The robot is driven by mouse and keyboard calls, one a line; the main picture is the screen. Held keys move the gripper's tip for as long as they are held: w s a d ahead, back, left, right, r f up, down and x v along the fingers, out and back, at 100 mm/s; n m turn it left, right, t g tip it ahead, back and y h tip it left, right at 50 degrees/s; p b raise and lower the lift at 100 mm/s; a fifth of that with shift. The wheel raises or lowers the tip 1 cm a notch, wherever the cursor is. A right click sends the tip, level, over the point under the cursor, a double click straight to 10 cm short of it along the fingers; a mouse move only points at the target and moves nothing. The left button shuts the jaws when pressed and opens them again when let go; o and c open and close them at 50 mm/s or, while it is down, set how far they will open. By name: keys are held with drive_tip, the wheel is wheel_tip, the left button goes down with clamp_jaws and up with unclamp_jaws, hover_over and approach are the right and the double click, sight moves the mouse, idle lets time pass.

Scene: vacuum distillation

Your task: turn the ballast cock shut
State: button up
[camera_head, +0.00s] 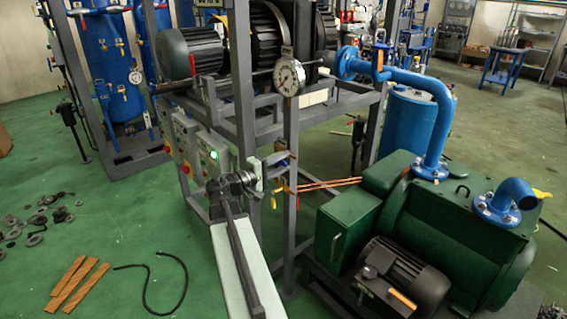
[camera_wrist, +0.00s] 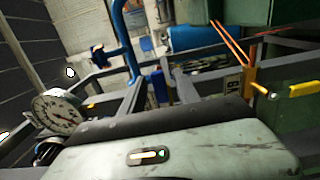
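The ballast cock is most likely the small yellow cock (camera_head: 274,199) on the grey frame post in the head view, where the orange lines meet the frame.
A pressure gauge (camera_head: 289,77) stands on the frame above, also in the wrist view (camera_wrist: 58,112). Control boxes (camera_head: 205,150) are behind my arm. The green pump (camera_head: 430,220) stands at the right. Wood strips (camera_head: 75,283) and a black cable (camera_head: 160,290) lie on the floor at left.

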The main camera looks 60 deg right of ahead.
clamp_jaws()
drive_tip(key=shift+d, duration=0.1)
idle(1.4)
